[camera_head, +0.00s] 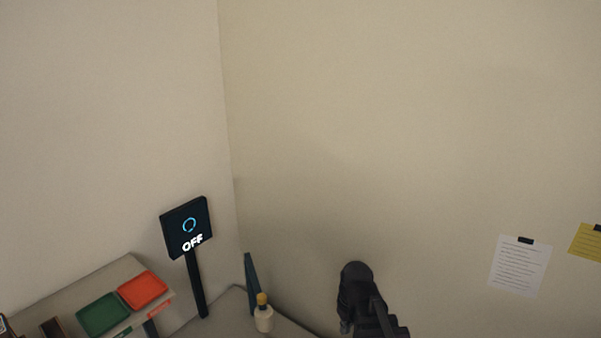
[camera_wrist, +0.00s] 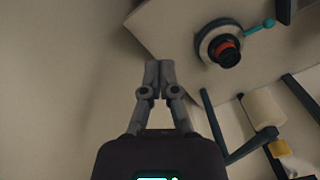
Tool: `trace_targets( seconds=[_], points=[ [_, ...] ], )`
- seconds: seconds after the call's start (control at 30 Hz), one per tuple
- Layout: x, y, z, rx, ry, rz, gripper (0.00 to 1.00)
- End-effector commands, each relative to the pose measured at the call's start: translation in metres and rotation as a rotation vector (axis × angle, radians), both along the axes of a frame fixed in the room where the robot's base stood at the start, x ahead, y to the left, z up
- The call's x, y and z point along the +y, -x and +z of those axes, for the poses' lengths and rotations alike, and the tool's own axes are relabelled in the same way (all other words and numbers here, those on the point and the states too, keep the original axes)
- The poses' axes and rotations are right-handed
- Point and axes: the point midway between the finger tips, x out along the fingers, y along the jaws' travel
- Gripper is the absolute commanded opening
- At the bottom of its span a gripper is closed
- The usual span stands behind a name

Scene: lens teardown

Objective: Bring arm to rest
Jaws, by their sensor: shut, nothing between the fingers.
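My arm shows at the bottom of the head view, right of centre, in front of the bare wall; the fingers cannot be made out there. In the wrist view my gripper (camera_wrist: 159,77) points up the picture with its two fingertips together. It is shut and empty. Nothing touches the fingers.
In the head view a dark screen reading OFF (camera_head: 187,228) stands on a post. A round black-and-red part (camera_wrist: 225,51) lies on a surface in the wrist view.

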Motion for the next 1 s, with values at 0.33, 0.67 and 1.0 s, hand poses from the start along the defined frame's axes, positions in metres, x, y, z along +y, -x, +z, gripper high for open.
trace_targets(
  seconds=[0.33,0.67,1.0],
  points=[
    [-0.049,0.026,-0.032,0.01,0.064,-0.355,0.0],
    [-0.051,0.027,-0.031,0.01,0.067,-0.372,0.0],
    [-0.051,0.026,-0.031,0.011,0.066,-0.37,0.0]
  ],
)
